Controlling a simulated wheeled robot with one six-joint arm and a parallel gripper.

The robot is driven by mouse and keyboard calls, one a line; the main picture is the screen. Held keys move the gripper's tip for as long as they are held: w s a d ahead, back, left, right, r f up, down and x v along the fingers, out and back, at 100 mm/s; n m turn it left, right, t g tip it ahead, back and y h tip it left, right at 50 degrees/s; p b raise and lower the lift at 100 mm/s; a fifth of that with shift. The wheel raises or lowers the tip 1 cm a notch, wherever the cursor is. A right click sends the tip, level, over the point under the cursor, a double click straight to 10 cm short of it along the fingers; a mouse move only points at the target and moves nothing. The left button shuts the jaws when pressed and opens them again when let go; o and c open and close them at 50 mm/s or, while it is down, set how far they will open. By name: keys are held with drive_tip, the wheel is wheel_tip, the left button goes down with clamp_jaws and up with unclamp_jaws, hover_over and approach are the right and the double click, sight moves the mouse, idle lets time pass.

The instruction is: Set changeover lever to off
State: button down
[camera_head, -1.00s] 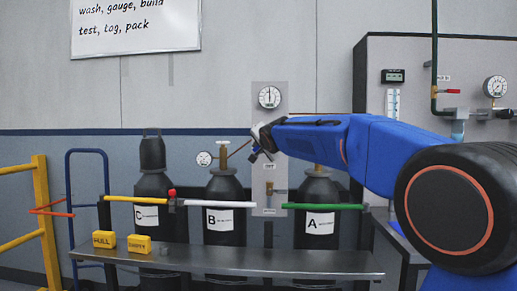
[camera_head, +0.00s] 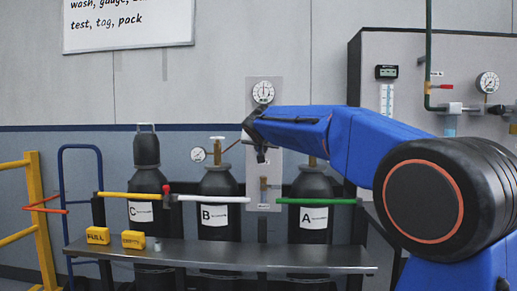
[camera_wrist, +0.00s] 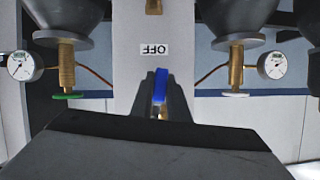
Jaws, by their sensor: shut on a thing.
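The changeover lever shows as a blue handle (camera_wrist: 160,84) in the wrist view, between the two dark fingers of my gripper (camera_wrist: 160,92). My gripper is shut on it. A white label reading OFF (camera_wrist: 154,50) appears upside down just above the handle in that view. In the head view my gripper (camera_head: 260,153) is in front of the grey changeover panel (camera_head: 279,94) and hides the lever. A round gauge (camera_head: 263,92) sits at the top of the panel.
Dark cylinders C (camera_head: 146,192), B (camera_head: 217,221) and A (camera_head: 313,226) stand behind a metal shelf (camera_head: 220,254). Yellow FULL (camera_head: 98,235) and second (camera_head: 133,240) blocks lie on the shelf. A pipe-and-gauge board (camera_head: 420,70) is at right.

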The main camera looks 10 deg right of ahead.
drive_tip(key=shift+s+d+f+n+h, duration=0.1)
drive_tip(key=shift+d+n+h, duration=0.2)
drive_tip(key=shift+d+n, duration=0.1)
idle(0.4)
drive_tip(key=c, duration=1.7)
unclamp_jaws()
drive_tip(key=v, duration=1.7)
drive_tip(key=shift+s+a+r, duration=0.1)
drive_tip(key=shift+r, duration=0.25)
